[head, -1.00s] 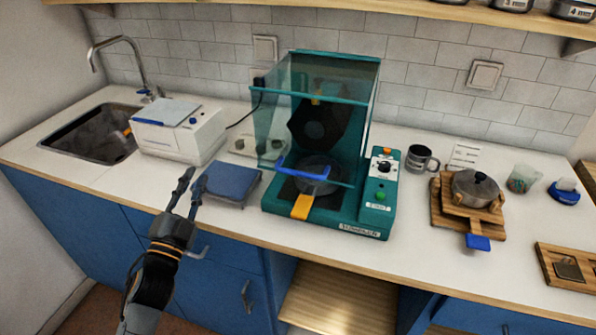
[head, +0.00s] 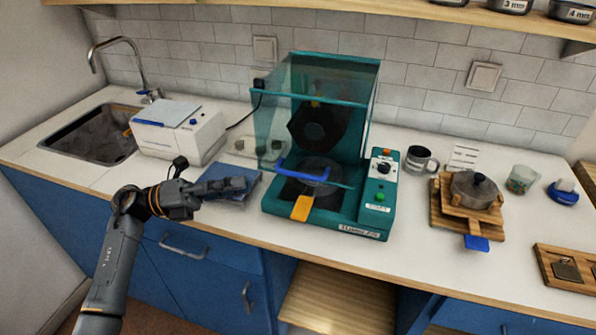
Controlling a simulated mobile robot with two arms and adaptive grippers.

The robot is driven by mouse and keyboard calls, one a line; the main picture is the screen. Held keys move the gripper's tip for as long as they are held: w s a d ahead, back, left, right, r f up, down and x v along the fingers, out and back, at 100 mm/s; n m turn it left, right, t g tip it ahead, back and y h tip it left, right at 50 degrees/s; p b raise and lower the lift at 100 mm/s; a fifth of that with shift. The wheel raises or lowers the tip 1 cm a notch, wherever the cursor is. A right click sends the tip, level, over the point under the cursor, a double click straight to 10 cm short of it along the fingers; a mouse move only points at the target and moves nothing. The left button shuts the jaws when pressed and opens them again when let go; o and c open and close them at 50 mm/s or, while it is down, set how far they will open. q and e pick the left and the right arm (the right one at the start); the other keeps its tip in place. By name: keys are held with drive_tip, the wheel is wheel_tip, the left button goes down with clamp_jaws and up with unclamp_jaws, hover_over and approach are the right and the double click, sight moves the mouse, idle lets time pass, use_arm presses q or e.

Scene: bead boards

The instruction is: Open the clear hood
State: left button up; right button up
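The clear hood (head: 272,115) has teal edges and a blue handle (head: 300,173) along its low front. It is down over the teal machine (head: 375,212), with a dark round plate and a raised dark upper plate seen through it. An orange-yellow lever (head: 302,207) sticks out at the front below the handle. My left gripper (head: 242,184) is left of the machine, pointing right toward the handle. It is apart from the hood and seems empty. Its fingers overlap in the view, so their opening is unclear. My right gripper is not in view.
A blue-topped stand (head: 250,190) lies partly behind my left gripper. A white box (head: 188,140) and the sink (head: 92,135) are further left. A mug (head: 418,160), a pan on a wooden stand (head: 474,190) and a wooden tray (head: 550,278) are to the right.

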sight(298, 175)
use_arm(q)
drive_tip(key=p+x, duration=0.3)
drive_tip(key=x, duration=0.8)
drive_tip(key=shift+d+r, duration=0.2)
drive_tip(key=shift+d+p, duration=0.35)
drive_tip(key=shift+d, duration=0.15)
clamp_jaws()
